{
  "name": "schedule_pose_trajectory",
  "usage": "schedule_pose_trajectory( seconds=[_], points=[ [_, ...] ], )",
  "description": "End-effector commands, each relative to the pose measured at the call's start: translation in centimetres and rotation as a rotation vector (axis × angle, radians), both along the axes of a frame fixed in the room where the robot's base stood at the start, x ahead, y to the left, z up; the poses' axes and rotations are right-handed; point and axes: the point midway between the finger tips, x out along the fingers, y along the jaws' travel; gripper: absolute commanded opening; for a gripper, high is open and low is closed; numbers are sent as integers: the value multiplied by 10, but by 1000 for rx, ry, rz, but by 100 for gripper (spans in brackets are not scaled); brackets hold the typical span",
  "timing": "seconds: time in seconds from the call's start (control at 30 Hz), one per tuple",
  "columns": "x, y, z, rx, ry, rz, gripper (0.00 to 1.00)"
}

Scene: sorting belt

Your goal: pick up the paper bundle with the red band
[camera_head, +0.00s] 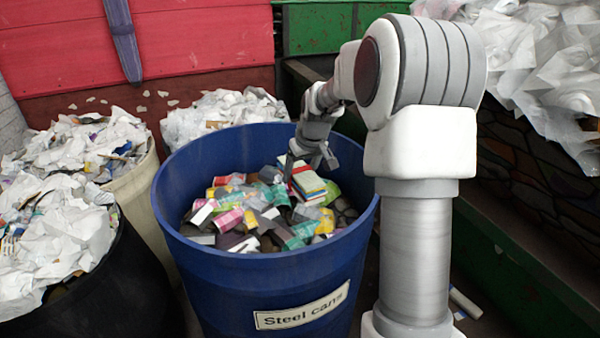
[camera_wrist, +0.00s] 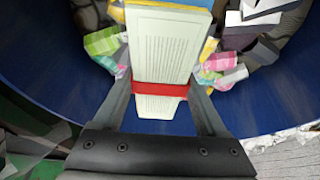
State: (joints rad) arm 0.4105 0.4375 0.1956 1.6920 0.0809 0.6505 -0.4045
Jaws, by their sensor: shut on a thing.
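The paper bundle (camera_wrist: 165,50) shows in the wrist view as a stack of printed sheets with a red band (camera_wrist: 160,88) around it. My gripper (camera_wrist: 160,85) is shut on the bundle, one finger on each side near the band. In the head view my gripper (camera_head: 308,160) reaches into the blue bin, and the bundle (camera_head: 308,182) is at its fingers, above the cans.
The blue bin (camera_head: 200,265), labelled "Steel cans", holds many small boxes and cans (camera_head: 240,215). Its wall surrounds my gripper. Bins of crumpled paper (camera_head: 60,225) stand at left. More white paper (camera_head: 545,60) lies at upper right, above a green-edged belt side (camera_head: 525,265).

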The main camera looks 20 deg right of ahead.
Motion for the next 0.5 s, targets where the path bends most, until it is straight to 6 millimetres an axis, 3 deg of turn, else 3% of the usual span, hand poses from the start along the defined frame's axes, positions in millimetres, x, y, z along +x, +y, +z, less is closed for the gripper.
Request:
schedule_pose_trajectory(
  seconds=[0.5],
  points=[
    [0,0,41,0,-1,0,2]
  ],
)
